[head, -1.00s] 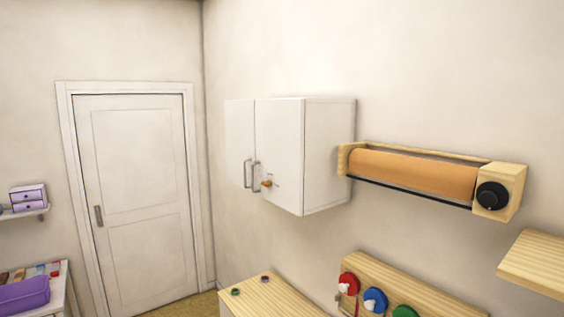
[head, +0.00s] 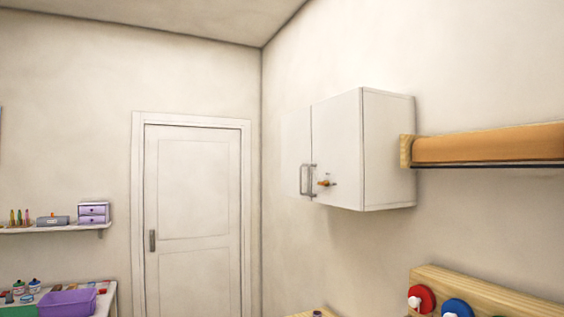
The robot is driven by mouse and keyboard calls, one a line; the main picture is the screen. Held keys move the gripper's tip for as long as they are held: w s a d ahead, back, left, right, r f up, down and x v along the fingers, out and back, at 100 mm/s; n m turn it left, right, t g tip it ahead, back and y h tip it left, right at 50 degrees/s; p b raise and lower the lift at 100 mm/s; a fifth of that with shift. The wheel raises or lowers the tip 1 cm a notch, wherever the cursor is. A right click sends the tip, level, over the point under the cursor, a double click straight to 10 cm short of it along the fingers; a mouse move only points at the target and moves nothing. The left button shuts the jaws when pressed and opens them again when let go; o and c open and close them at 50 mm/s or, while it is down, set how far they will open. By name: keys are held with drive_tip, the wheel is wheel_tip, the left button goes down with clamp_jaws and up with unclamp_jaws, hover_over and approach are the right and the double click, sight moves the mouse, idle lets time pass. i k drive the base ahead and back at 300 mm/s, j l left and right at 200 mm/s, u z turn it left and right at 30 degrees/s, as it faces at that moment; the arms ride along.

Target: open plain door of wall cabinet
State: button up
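The white wall cabinet (head: 388,150) hangs on the right-hand wall, near the room corner. Its front has two shut doors. The left door (head: 297,130) is plain and seen at a steep angle, with a grey bar handle (head: 303,180). My gripper is not in view.
A paper roll holder (head: 490,148) is on the wall right of the cabinet. Below it stands a wooden board with coloured round pieces (head: 455,307). A white room door (head: 195,215) is shut at the back. A shelf (head: 60,229) and a table with a purple bin (head: 62,303) are at left.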

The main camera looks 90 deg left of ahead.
sight(297, 125)
drive_tip(key=u, duration=2)
